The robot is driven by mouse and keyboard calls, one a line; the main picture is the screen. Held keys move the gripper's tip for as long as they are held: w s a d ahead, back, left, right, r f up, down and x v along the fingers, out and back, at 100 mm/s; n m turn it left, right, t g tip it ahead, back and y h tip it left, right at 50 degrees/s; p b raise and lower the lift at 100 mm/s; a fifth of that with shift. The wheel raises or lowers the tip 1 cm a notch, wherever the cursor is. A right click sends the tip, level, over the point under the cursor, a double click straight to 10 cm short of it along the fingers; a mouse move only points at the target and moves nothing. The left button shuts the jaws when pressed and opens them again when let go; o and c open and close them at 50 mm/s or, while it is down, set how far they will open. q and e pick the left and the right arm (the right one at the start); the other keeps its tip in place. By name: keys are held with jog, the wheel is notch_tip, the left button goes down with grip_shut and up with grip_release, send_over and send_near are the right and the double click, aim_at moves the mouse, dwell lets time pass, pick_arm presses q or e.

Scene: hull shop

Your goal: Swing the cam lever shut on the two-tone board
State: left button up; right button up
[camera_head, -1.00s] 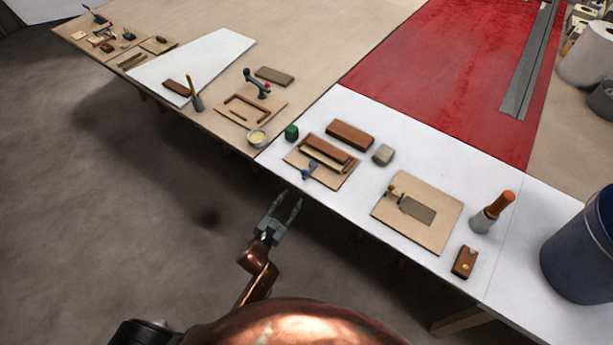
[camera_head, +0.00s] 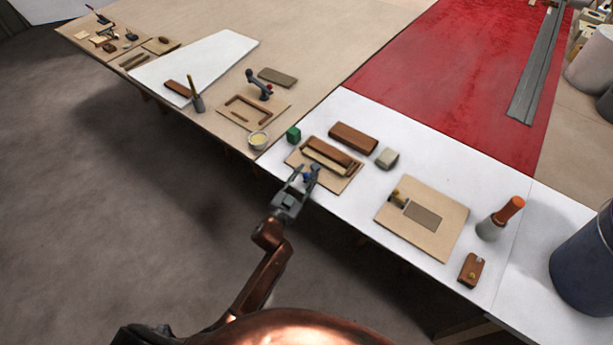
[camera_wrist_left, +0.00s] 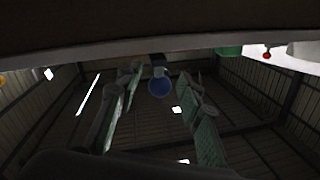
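The two-tone board (camera_head: 333,151), dark brown and pale wood, lies on a tan base (camera_head: 342,184) near the front edge of the white table. The cam lever (camera_head: 311,174) stands at the base's front side; its blue knob also shows in the left wrist view (camera_wrist_left: 159,86). My left gripper (camera_head: 307,170) is open at the lever. In the left wrist view its fingers (camera_wrist_left: 158,105) stand apart on either side of the blue knob, with gaps showing. They partly hide the lever in the head view. My right gripper is not in view.
The floor in front is clear.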

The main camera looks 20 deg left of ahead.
pick_arm(q)
grip_shut()
dwell(0.3)
dwell(0.4)
